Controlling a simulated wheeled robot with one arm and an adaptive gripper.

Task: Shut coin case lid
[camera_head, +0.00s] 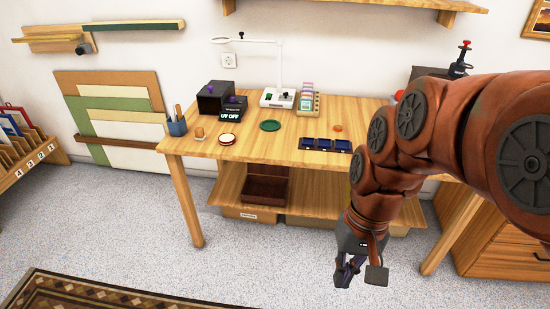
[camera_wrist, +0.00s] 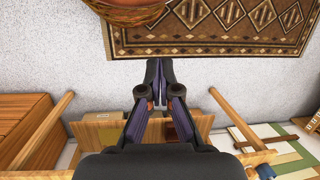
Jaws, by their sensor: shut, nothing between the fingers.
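A dark reddish-brown case (camera_head: 264,192) sits on the lower shelf under the table in the head view; it looks open, with a raised panel at its back. A blue tray-like piece with three sections (camera_head: 325,145) lies on the tabletop. I cannot tell for sure which one is the coin case. My gripper (camera_head: 347,274) hangs low in front of the table, right of the brown case and well apart from it. In the wrist view my gripper (camera_wrist: 158,70) points down over the grey floor, its fingers together and empty.
The wooden table (camera_head: 245,152) holds a white lamp (camera_head: 278,97), a UV box (camera_head: 233,110), a pen cup (camera_head: 177,125) and round mats. Drawers (camera_head: 508,255) stand at the right. A patterned rug (camera_head: 80,292) lies front left. The floor before the table is clear.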

